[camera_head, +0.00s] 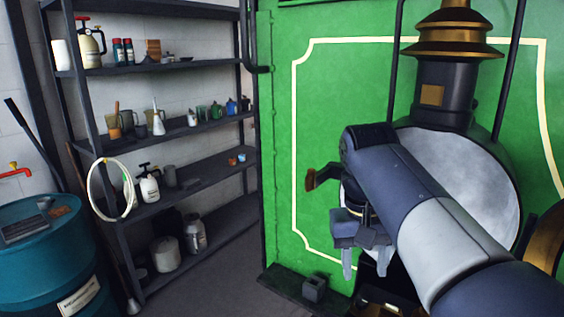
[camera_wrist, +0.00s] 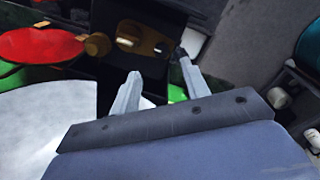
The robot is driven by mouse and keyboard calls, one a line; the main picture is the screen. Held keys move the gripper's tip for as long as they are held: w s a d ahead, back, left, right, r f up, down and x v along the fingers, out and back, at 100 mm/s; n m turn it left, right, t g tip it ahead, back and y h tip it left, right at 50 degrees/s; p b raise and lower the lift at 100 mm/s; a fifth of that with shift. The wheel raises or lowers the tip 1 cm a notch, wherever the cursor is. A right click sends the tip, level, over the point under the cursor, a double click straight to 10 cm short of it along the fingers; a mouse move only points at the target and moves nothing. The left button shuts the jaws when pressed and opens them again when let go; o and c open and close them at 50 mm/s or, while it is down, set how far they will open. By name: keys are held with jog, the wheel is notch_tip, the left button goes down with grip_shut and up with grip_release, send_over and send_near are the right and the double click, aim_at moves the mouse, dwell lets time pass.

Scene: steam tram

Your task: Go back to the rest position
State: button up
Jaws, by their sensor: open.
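My gripper (camera_head: 365,266) hangs below the end of my arm in the head view, in front of the green tram front (camera_head: 330,120). Its two fingers point down and stand apart with nothing between them. In the wrist view my gripper (camera_wrist: 158,85) also shows two separate pale fingers, with a dark block with a brass-coloured part (camera_wrist: 140,38) beyond them. My arm covers part of the round pale smokebox front (camera_head: 490,190) of the tram.
A dark shelf rack (camera_head: 215,127) with bottles, cans and cups stands at the left. A blue drum (camera_head: 45,255) is at the lower left. A black and brass chimney (camera_head: 445,85) rises behind my arm. The floor (camera_head: 225,275) between rack and tram is clear.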

notch_tip(320, 180, down, 8)
jog(key=shift+d+r, duration=0.1)
jog(key=shift+n+b, duration=0.6)
notch_tip(320, 180, up, 11)
jog(key=a, duration=0.1)
jog(key=m+t+h+b, duration=0.1)
jog(key=m+t+h, duration=0.15)
jog(key=m, duration=0.95)
send_near(361, 301)
jog(key=shift+s+a+r, duration=0.4)
jog(key=shift+a+r, duration=0.1)
jog(key=shift+a, duration=0.1)
jog(key=shift+s+a+r, duration=0.35)
jog(key=shift+a+r, duration=0.15)
jog(key=shift+a, duration=0.05)
jog(key=x, duration=0.5)
jog(key=shift+s+d+f, duration=0.15)
jog(key=shift+s+f, duration=0.1)
